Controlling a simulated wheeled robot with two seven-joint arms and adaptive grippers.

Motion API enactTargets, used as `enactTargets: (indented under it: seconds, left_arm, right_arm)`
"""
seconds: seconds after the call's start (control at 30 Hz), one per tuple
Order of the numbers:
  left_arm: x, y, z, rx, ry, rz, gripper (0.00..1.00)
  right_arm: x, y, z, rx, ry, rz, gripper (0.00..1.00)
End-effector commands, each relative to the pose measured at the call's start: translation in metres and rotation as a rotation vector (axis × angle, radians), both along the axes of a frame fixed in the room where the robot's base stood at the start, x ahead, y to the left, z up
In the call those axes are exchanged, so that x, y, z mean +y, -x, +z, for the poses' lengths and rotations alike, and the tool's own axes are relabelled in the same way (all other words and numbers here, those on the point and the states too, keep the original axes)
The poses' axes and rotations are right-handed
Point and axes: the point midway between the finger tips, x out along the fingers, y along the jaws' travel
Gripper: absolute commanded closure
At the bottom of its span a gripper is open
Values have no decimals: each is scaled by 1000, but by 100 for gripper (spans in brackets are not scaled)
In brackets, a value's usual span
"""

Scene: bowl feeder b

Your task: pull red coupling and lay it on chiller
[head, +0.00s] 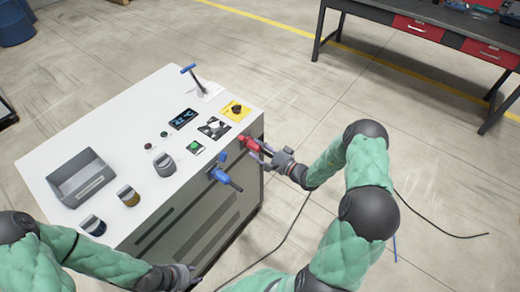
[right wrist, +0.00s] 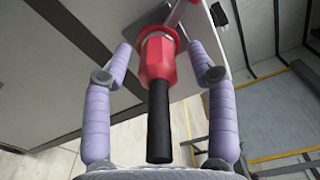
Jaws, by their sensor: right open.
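The red coupling (head: 251,144) sits at the right end of the chiller's front side, near its top edge. In the right wrist view the red coupling (right wrist: 157,62) has a black hose end (right wrist: 160,120) pointing toward my palm. My right gripper (head: 267,156) is at the coupling; its two fingers (right wrist: 160,62) stand open on either side of it, with gaps. The chiller (head: 107,125) is a grey cabinet with a white top. My left gripper (head: 185,278) is low beside the chiller's front, partly cut off by the bottom edge; its fingers are unclear.
A blue coupling (head: 225,178) is on the chiller's front, left of the red one. The top bears a grey tray (head: 81,178), several knobs, a display (head: 182,119) and a blue-handled lever (head: 190,70). A workbench (head: 420,30) stands at the back right. A cable lies on the floor.

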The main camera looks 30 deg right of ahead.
Motion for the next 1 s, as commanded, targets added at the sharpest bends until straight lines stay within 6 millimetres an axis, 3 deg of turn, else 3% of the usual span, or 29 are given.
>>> enactTargets:
  seconds: [0.03, 0.37, 0.57, 1.0]
  left_arm:
    - [0, 0, -1, 0, 0, 0, 60]
    - [0, 0, -2, 0, 0, 0, 60]
    - [0, 0, -2, 0, 0, 0, 60]
    - [0, 0, -2, 0, 0, 0, 60]
  right_arm:
    - [2, -9, 9, -23, 14, 11, 42]
    - [2, -9, 9, -22, 14, 11, 45]
    - [2, -9, 9, -21, 13, 10, 100]
    - [-1, -3, 10, -25, 13, 8, 100]
